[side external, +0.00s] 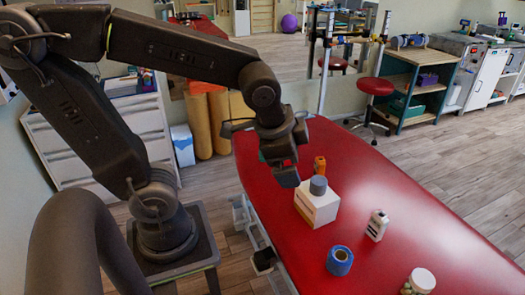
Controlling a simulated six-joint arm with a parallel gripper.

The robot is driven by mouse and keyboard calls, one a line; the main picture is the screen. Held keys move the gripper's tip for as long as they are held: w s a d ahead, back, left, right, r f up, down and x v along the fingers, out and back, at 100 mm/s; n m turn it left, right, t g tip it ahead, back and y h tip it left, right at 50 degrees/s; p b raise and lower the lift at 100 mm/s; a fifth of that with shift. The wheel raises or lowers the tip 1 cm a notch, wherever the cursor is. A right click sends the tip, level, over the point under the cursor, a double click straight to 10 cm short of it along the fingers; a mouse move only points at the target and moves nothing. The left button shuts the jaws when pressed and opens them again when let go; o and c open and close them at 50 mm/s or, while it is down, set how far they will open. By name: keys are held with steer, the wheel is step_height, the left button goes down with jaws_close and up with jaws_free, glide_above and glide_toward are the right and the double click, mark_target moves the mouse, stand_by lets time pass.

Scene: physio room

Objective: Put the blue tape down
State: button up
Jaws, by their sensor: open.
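The blue tape (340,261) is a short roll standing on the red treatment table (440,215), near its front left edge, with its hole facing up. My gripper (287,177) hangs over the table's left part, up and left of the tape and clear of it. It is open, and I see nothing held in it. The fingers are dark and partly blend together in this view.
A white box (312,208) with a grey roll (318,186) on top stands between my gripper and the tape. An orange object (320,165) is behind it. A white bottle (376,226) and a white-lidded jar (421,280) stand right of the tape. The table's right side is clear.

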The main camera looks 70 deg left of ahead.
steer(key=s+r+n+t+h, duration=0.1)
steer(key=s+r+n, duration=0.1)
steer(key=s+n, duration=0.3)
steer(key=shift+s+a+r+n, duration=0.15)
steer(key=shift+s+r+n, duration=0.1)
steer(key=shift+n, duration=0.05)
